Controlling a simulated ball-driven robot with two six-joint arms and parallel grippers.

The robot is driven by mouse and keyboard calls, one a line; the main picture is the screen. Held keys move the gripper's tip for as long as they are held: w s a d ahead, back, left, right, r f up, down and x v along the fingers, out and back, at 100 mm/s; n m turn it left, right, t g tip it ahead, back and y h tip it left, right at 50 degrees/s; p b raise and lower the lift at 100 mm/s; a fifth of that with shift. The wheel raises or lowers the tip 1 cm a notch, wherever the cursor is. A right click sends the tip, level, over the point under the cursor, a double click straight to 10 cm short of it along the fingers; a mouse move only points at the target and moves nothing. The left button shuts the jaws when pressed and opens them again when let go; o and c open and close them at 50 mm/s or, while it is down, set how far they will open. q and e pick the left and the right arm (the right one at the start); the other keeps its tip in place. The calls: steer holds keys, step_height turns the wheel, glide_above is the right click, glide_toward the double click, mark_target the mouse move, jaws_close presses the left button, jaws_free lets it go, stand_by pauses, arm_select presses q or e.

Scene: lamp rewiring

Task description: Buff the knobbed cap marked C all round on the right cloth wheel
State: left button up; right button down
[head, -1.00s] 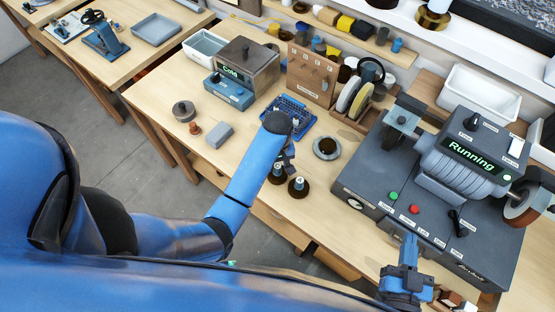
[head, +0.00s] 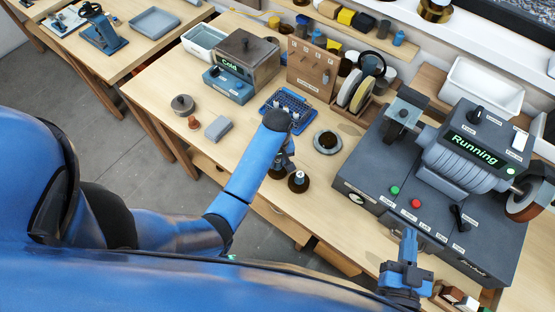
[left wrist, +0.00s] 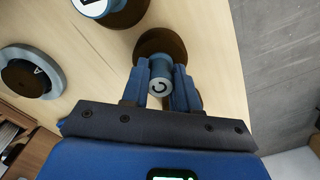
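The knobbed cap marked C (left wrist: 159,86) has a pale knob and a brown round base, and shows in the left wrist view between the two fingers. My left gripper (left wrist: 160,90) appears shut on its knob, with a finger against each side. In the head view my left gripper (head: 285,162) is low over the bench and largely hides this cap. The grey polishing machine (head: 465,160) reads Running. Its right wheel (head: 527,197) is brown-edged and partly cut off. My right gripper (head: 408,245) is at the machine's front edge; its finger opening is not clear.
A second brown-based cap (head: 298,182) stands close to my left gripper. A grey ring holding a part marked A (head: 327,142) lies behind. A blue rack (head: 288,105), a box reading Cold (head: 240,65) and spare wheels (head: 355,95) stand further back. Bench left of the rack is partly clear.

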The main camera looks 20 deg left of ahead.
arm_select(q)
jaws_close()
steer(key=shift+r, duration=0.1)
step_height(320, 180, up, 2)
steer(key=shift+r+p, duration=0.1)
steer(key=shift+p, duration=1)
steer(key=shift+r, duration=1.8)
